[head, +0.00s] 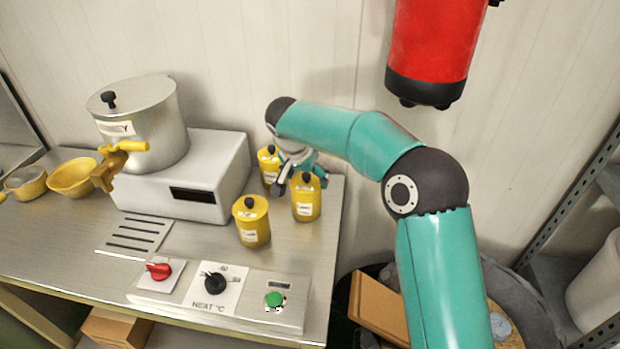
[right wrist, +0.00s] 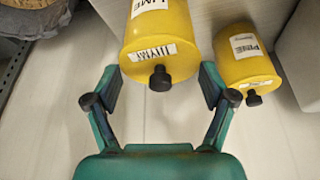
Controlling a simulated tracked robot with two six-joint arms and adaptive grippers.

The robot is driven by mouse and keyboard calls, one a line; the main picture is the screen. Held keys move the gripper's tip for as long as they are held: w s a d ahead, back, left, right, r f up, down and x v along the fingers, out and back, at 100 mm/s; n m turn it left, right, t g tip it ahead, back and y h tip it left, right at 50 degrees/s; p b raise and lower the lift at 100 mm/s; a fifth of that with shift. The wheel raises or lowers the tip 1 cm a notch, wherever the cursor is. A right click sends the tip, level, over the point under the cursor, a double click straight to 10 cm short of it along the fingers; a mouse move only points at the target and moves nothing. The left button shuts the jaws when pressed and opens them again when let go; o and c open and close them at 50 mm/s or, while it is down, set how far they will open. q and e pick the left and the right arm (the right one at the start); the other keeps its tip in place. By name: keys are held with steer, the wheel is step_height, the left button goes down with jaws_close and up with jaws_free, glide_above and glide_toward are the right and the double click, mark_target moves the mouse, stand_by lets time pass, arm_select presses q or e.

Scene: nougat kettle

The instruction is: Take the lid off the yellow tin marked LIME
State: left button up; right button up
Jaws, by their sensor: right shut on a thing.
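The yellow tin marked LIME (head: 306,203) stands near the right edge of the steel counter. In the right wrist view the tin (right wrist: 155,22) shows upside down; its lid (right wrist: 185,62) has a label that seems to read THYME and a black knob. My right gripper (head: 300,178) reaches down over this tin from behind. In the right wrist view my right gripper (right wrist: 158,88) has one finger on each side of the lid, shut on it. I see no clear gap between lid and tin. My left gripper is out of view.
A yellow tin marked PINE (right wrist: 245,58) stands behind left; another yellow tin (head: 251,228) stands in front left. A kettle (head: 155,115) on a white heater (head: 225,165) is left. A control panel (head: 215,290) lies at the front. The counter ends just right of the tins.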

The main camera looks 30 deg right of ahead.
step_height(320, 180, up, 11)
steer(key=p, duration=0.1)
step_height(320, 180, up, 8)
steer(key=p, duration=0.4)
glide_above(306, 175)
steer(key=shift+r+p, duration=1.6)
steer(key=shift+r, duration=0.35)
steer(key=shift+d+f, duration=0.1)
